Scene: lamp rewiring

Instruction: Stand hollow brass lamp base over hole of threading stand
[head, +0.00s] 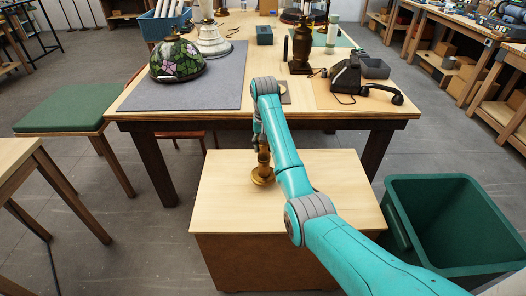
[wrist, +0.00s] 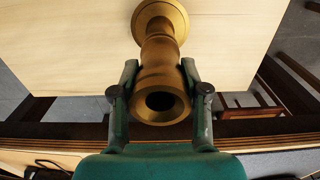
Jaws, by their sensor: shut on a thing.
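The hollow brass lamp base (head: 263,175) is at the left-middle of the low wooden cabinet, wide foot down and roughly upright. I cannot tell whether its foot touches the cabinet top. In the wrist view the lamp base (wrist: 161,55) has its round open end toward the camera and its flared foot away. My gripper (wrist: 159,75) is shut on its narrower upper part, a finger on each side. The threading stand is not clearly identifiable; a small flat piece (head: 285,98) on the table's near edge is partly hidden behind my arm.
The wooden cabinet (head: 335,185) top is otherwise clear. Behind it, the worktable (head: 225,122) holds a stained-glass shade (head: 178,60) on a grey mat, a dark lamp body (head: 301,50) and a black telephone (head: 346,75). A green bin (head: 455,185) stands right.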

